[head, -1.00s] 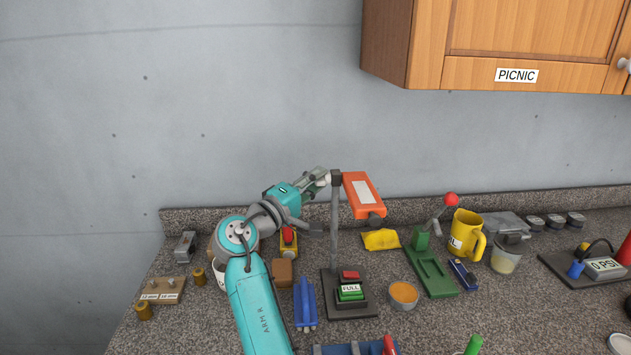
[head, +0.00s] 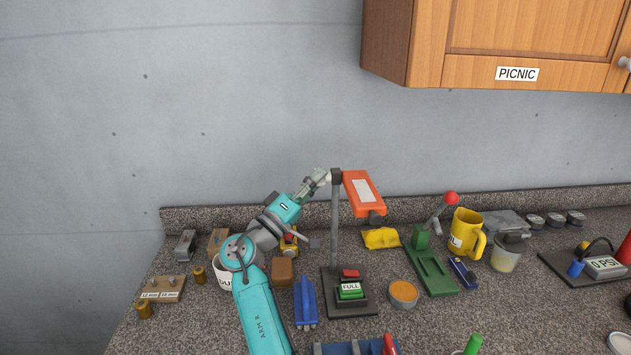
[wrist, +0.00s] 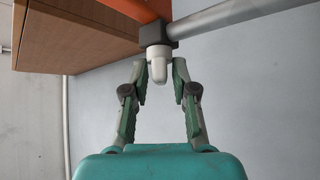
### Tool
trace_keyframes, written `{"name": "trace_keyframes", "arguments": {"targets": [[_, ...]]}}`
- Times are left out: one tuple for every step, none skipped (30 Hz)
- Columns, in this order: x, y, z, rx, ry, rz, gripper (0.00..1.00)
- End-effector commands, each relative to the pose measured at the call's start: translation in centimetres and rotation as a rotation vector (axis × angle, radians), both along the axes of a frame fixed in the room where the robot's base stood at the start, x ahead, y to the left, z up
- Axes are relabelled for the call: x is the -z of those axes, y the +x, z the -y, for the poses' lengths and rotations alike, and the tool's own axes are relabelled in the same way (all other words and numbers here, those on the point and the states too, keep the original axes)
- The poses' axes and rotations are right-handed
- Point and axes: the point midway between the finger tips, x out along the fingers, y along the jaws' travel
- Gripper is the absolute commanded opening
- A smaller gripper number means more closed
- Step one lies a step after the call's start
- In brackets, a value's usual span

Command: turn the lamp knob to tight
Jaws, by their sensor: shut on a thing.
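The lamp stands on the counter with a grey post (head: 335,235) and an orange head (head: 363,193) reaching right and toward me. Its white knob (wrist: 158,69) sits on the dark block at the post's top, which shows in the head view (head: 336,176). My gripper (head: 322,177) is at the left side of that block and shut on the knob. In the wrist view my gripper (wrist: 159,80) has one finger on each side of the knob, whose rounded end points toward the palm. The knob is small and mostly hidden in the head view.
A button box (head: 350,291) marked FULL sits at the post's foot. The wooden PICNIC cabinet (head: 520,45) hangs above right. A yellow mug (head: 465,230), green lever press (head: 432,268) and brown block (head: 282,272) stand on the counter. The wall behind is bare.

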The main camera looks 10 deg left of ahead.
Motion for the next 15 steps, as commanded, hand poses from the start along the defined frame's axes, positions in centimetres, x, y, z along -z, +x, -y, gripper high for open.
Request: {"name": "trace_keyframes", "arguments": {"targets": [[0.2, -0.01, -0.03, 0.0, 0.001, -0.002, 0.0], [0.2, -0.02, -0.02, 0.0, 0.001, -0.002, 0.0], [0.21, -0.01, -0.02, 0.0, 0.001, -0.002, 0.0], [0.21, -0.02, -0.02, 0.0, 0.001, -0.002, 0.0], [0.21, -0.01, -0.02, 0.0, 0.001, -0.002, 0.0], [0.21, -0.01, -0.02, 0.001, 0.0, -0.003, 0.0], [0.22, -0.02, -0.01, 0.0, 0.0, -0.004, 0.0], [0.22, -0.02, -0.01, 0.0, 0.0, -0.004, 0.0], [0.23, -0.02, -0.02, 0.0, 0.0, -0.004, 0.37], [0.22, -0.02, -0.01, 0.0, 0.0, -0.004, 0.4], [0.21, -0.02, -0.01, 0.0, 0.0, -0.004, 0.4], [0.19, -0.02, -0.01, 0.001, 0.0, -0.003, 0.4], [0.16, -0.02, -0.01, 0.001, 0.0, -0.003, 0.4], [0.15, -0.01, -0.01, 0.0, 0.001, -0.002, 0.4], [0.12, -0.02, -0.01, 0.0, 0.001, -0.002, 0.4]]}}
